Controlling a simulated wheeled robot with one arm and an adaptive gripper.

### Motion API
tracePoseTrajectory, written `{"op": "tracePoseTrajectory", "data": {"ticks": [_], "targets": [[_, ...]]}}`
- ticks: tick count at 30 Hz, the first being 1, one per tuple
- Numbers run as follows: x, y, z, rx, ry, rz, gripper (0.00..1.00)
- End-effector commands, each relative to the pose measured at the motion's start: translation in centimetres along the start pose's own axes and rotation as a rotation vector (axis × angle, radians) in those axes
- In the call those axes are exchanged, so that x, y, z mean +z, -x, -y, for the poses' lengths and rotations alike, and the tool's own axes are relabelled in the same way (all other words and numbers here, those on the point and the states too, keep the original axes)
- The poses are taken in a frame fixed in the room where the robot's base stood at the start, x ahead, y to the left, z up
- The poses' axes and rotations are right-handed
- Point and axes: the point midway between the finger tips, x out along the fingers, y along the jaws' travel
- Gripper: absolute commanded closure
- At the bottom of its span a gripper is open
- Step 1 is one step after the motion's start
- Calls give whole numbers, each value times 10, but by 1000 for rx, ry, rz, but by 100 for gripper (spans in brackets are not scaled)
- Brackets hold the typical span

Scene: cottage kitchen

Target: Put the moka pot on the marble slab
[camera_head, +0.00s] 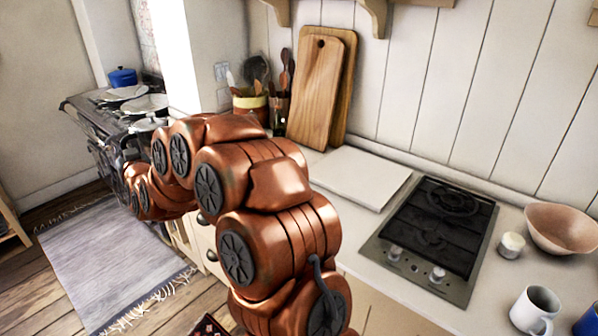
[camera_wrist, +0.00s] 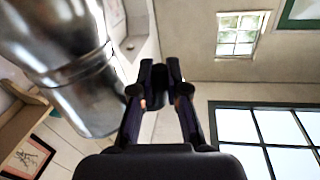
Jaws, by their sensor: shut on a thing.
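The moka pot (camera_wrist: 75,75) is a large shiny metal body, tilted, filling the left of the wrist view. My gripper (camera_wrist: 161,85) is in the middle of that view, its fingers closed on a dark piece that looks like the pot's handle. The join between handle and pot is not clear. The marble slab (camera_head: 360,177) is a pale flat square on the counter, left of the hob, and its top is bare. In the head view my arm stretches to the left, away from the slab, and I cannot make out my gripper or the pot there.
A black gas hob (camera_head: 437,232) stands right of the slab, with a small white pot (camera_head: 511,245), a bowl (camera_head: 562,228) and a mug (camera_head: 535,308) beyond it. Wooden boards (camera_head: 318,85) lean behind the slab. Utensil crocks (camera_head: 250,106) stand to the left.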

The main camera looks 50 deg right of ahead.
Motion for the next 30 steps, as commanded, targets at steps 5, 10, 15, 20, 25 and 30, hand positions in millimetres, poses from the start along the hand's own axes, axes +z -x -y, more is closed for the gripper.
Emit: {"op": "tracePoseTrajectory", "data": {"ticks": [5,10,15,20,25,30], "targets": [[-8,-12,-64,158,-2,-22,100],[-13,-14,-135,337,-2,-40,100],[-14,-6,-205,521,0,-57,100],[-11,11,-270,694,-1,-73,100],[-2,38,-335,880,1,-89,100],[9,73,-396,1068,0,-111,100]]}}
